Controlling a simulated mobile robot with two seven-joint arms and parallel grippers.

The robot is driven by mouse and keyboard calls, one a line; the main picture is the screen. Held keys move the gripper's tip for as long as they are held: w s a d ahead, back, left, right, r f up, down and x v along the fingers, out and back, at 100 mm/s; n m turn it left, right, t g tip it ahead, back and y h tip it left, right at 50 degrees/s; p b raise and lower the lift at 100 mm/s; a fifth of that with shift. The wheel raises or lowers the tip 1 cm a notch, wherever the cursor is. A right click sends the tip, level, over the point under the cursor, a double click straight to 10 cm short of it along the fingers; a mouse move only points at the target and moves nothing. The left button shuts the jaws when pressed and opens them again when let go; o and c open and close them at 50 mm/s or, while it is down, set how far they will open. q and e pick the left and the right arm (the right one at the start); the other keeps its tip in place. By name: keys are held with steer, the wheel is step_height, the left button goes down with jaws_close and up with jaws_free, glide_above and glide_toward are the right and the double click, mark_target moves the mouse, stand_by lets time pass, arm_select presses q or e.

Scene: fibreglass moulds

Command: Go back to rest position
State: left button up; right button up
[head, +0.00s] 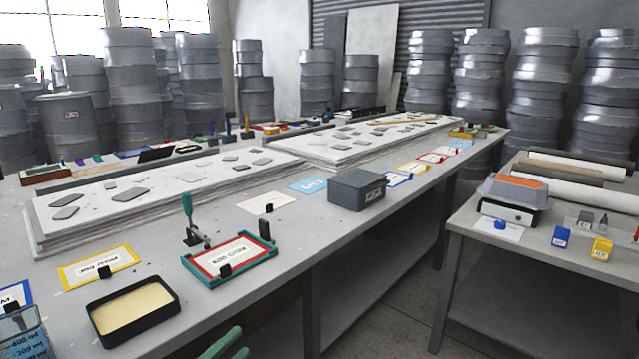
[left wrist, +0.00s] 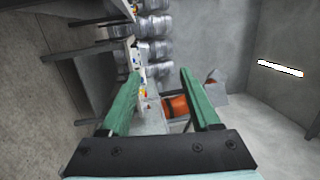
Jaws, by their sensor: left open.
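My left gripper (head: 243,339) shows only by its green fingertips at the bottom edge of the head view, in front of the long table's near edge. The left wrist view shows its two green fingers (left wrist: 159,74) wide apart with nothing between them. It is clear of the table. The rest of the left arm is out of the head view. My right gripper is in neither view.
The long grey table (head: 275,268) carries white moulds, a black tray (head: 132,312), a teal-framed card (head: 231,259), a green clamp (head: 188,212) and a grey box (head: 357,190). A side table (head: 480,227) stands right. Floor (head: 400,316) between them is clear.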

arm_select(q)
steer(key=s+d+f+n+g+y+b, duration=0.1)
steer(key=s+f+n+g+y+b, duration=0.5)
steer(key=s+f+n, duration=1.95)
step_height(320, 180, up, 11)
steer(key=w+a+m+y+p, duration=0.1)
steer(key=a+m+y+p, duration=0.1)
steer(key=p, duration=1.7)
steer(key=shift+w+a+r+g+y, duration=0.2)
steer(key=shift+g+y, duration=0.1)
steer(key=shift+y, duration=0.3)
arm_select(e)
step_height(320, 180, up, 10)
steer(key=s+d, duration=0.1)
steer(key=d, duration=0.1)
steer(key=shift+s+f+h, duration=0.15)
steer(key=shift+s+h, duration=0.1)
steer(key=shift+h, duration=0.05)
arm_select(q)
steer(key=shift+f, duration=0.1)
